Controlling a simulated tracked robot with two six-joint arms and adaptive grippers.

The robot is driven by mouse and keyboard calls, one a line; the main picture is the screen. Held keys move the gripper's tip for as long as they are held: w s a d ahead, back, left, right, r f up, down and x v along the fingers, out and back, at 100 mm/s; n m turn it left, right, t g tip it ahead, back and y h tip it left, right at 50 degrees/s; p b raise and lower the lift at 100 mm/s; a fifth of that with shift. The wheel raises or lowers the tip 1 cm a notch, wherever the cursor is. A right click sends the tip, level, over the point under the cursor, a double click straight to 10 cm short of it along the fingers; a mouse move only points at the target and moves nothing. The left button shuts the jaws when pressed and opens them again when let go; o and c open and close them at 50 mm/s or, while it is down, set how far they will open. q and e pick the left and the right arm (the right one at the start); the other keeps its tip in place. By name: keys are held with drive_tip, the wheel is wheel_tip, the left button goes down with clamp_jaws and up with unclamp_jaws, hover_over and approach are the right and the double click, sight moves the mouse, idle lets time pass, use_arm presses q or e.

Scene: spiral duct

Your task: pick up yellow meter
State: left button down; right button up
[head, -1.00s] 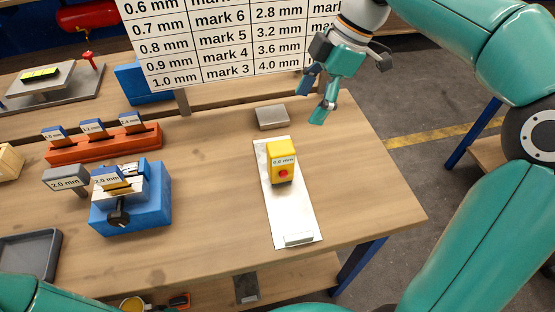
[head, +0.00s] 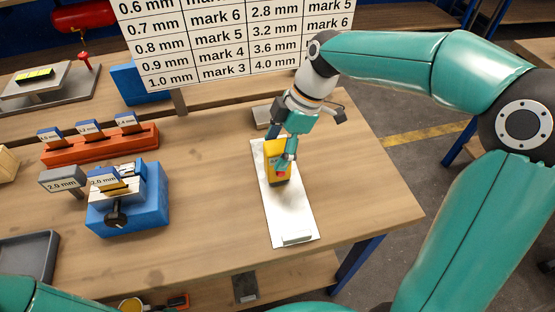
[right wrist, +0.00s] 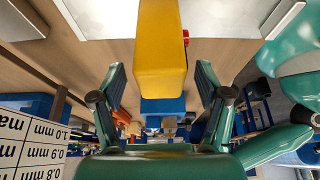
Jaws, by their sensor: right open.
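The yellow meter (head: 275,150) stands on a silver metal plate (head: 286,212) on the wooden table in the head view. It has a red button on its front and a blue part at one end, seen in the right wrist view (right wrist: 161,60). My right gripper (head: 282,150) is at the meter and partly covers it. In the right wrist view its fingers (right wrist: 160,85) are open, one on each side of the meter, with gaps showing. My left gripper is not in view; only part of my left arm shows at the lower left.
A chart board (head: 235,45) stands behind. A small grey block (head: 262,115) lies close behind the plate. A blue fixture (head: 128,210) and an orange rack (head: 100,145) stand to the left. The table right of the plate is clear.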

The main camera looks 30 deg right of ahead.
drive_tip(key=c, duration=1.4)
clamp_jaws()
drive_tip(key=shift+r, duration=0.1)
